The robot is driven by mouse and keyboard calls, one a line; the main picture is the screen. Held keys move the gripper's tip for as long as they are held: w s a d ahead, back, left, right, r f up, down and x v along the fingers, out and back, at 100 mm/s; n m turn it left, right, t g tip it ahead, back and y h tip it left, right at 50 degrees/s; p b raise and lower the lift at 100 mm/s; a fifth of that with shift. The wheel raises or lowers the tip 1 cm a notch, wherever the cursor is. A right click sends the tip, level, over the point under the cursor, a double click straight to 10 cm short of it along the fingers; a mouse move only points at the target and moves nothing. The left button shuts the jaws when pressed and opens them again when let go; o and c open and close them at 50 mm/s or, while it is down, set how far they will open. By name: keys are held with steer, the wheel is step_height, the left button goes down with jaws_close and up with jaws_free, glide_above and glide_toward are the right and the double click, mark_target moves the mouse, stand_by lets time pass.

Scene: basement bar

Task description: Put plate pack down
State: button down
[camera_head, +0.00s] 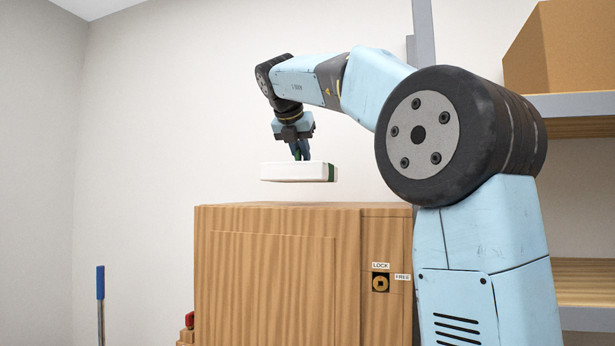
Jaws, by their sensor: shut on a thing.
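The plate pack (292,172) is a flat white box with a dark green band at its right end. My gripper (300,152) is above it, with its fingers shut on the pack. The pack looks level and hangs above a wooden cabinet (275,270), with a visible gap between its underside and the cabinet's top edge. Most of the cabinet's top surface is hidden at this low angle. The fingertips' contact with the pack is too small to see clearly.
A shelf (585,105) with a cardboard box (565,50) stands at the right. A blue-topped pole (100,283) stands at the left. The cabinet top's visible edge looks clear.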

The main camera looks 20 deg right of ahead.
steer(key=d+f, duration=0.2)
steer(key=shift+w+f, duration=0.25)
steer(key=shift+f, duration=0.05)
steer(key=shift+d+f, duration=0.1)
steer(key=shift+f, duration=1.5)
steer(key=c, duration=1.1)
jaws_free()
step_height(320, 180, up, 8)
steer(key=r, duration=0.1)
glide_above(301, 166)
steer(key=w, duration=0.2)
steer(key=shift+s+a+f, duration=0.15)
steer(key=shift+a+f, duration=0.1)
